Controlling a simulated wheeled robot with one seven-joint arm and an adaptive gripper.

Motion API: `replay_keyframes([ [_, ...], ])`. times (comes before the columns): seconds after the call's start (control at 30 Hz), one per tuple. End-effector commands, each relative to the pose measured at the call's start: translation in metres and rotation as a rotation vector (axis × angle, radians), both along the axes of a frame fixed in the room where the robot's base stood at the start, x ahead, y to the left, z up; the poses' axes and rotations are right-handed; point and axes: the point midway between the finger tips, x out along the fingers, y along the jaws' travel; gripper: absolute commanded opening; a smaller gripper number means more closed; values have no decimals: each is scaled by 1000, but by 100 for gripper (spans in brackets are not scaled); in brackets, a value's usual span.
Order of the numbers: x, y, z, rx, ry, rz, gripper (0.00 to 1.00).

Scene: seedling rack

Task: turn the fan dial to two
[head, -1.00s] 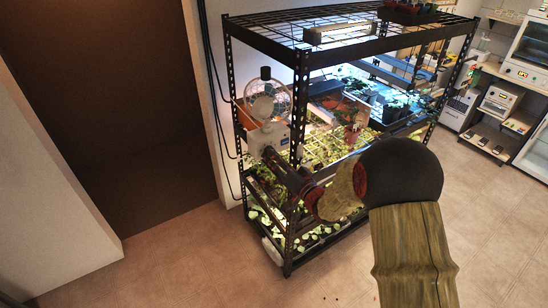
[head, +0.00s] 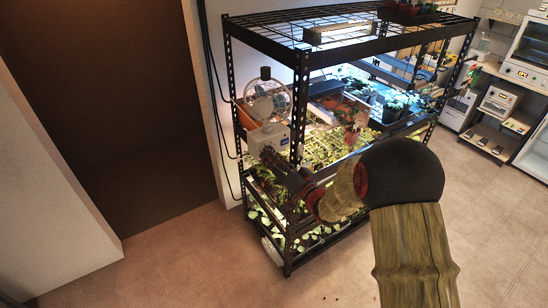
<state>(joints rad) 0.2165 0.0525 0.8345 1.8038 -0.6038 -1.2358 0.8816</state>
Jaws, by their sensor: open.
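The fan (head: 266,100) hangs at the left end of the black rack (head: 300,105), with a round wire cage and a pale control box (head: 266,138) below it. The dial cannot be made out; my gripper and arm cover part of the box's front. My gripper (head: 268,153) is at the lower part of the box, at the rack's near left corner. Its fingers are small and dark here, open, with nothing seen between them. Whether they touch the dial cannot be told.
The rack holds seedling trays (head: 325,147) and potted plants (head: 393,106) under lights. Its corner post stands close beside my gripper. Cables run down the wall at left.

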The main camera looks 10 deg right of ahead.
Motion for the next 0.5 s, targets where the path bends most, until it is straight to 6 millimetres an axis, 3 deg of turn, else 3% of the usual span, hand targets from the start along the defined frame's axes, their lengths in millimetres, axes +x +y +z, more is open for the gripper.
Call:
replay_keyframes([
  [0.17,-22,-9,-1,0,1,-2,44],
  [0.5,-85,-32,-4,0,2,-4,44],
])
